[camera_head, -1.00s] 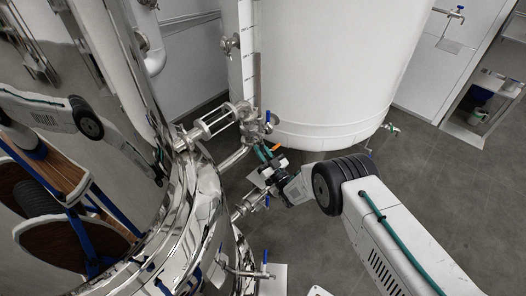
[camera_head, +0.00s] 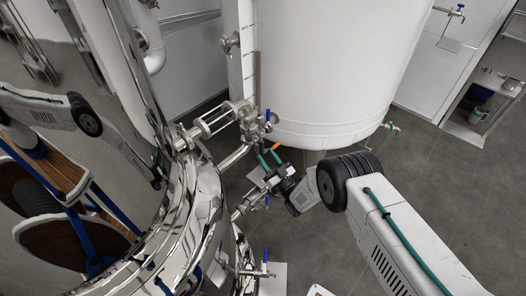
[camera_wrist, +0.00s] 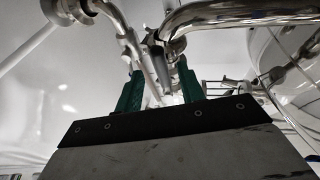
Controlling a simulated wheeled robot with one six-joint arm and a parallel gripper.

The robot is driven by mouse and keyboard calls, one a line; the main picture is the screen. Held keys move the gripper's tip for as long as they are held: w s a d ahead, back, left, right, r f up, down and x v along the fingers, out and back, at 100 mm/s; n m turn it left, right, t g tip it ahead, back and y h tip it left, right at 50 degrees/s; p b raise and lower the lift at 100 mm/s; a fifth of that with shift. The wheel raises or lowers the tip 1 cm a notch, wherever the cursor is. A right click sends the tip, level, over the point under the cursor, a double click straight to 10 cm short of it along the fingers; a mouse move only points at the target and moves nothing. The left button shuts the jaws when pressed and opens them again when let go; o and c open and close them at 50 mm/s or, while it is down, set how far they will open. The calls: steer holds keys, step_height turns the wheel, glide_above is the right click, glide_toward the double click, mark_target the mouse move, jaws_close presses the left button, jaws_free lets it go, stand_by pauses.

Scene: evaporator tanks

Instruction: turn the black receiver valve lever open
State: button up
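My gripper (camera_head: 268,158) has green fingers and reaches up to the pipework between the polished tank and the white tank. In the wrist view my gripper (camera_wrist: 160,85) has its two fingers apart. A grey, rod-like part of a pipe fitting (camera_wrist: 159,58) shows in the gap between them, and I cannot tell whether it touches either finger. A small orange piece (camera_head: 275,145) shows just past the fingertips in the head view. A valve with a blue lever (camera_head: 268,117) is just above it.
The polished steel tank (camera_head: 190,210) fills the left and mirrors my arm. The white tank (camera_head: 325,65) stands behind the gripper. A lower blue-levered valve (camera_head: 265,258) sticks out near the front. A curved pipe (camera_wrist: 215,17) crosses above the fingers. Grey floor (camera_head: 460,190) is open at right.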

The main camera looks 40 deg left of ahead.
steer(key=v, duration=0.3)
steer(key=shift+s+d+f, duration=0.1)
steer(key=shift+d+f, duration=0.05)
steer(key=shift+d, duration=0.15)
